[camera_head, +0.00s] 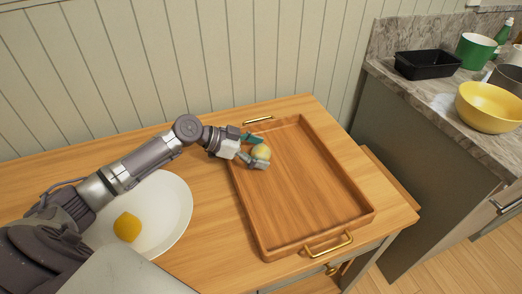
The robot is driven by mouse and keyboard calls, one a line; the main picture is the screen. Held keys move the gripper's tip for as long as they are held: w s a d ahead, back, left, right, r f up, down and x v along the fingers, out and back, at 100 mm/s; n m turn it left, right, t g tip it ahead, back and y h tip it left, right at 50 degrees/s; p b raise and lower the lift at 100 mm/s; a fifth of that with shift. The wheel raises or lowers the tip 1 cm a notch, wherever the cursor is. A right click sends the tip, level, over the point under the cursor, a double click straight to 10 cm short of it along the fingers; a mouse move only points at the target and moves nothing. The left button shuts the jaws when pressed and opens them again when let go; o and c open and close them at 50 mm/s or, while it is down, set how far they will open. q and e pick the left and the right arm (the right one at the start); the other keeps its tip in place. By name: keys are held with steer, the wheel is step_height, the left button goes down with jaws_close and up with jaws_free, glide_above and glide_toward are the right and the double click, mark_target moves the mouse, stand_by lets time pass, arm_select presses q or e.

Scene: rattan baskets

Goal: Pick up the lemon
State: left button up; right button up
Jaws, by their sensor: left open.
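A deep yellow lemon (127,227) lies on a white round plate (176,205) at the left of the wooden table. My left arm reaches across the plate and partly hides it. My left gripper (257,152) is over the far left part of a wooden tray (313,243), well away from the plate. Its fingers are open on either side of a pale yellow round fruit (261,152); I cannot tell whether they touch it. My right gripper is not in view.
The tray has raised rims and brass handles. The table (215,240) is bare between plate and tray. At right, a stone counter holds a black pan (428,65), a yellow bowl (490,107) and a green cup (475,50). A panelled wall stands behind the table.

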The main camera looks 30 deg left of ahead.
arm_select(q)
steer(key=shift+w+d+f, duration=0.1)
steer(key=shift+w+d, duration=0.05)
steer(key=c, duration=1.3)
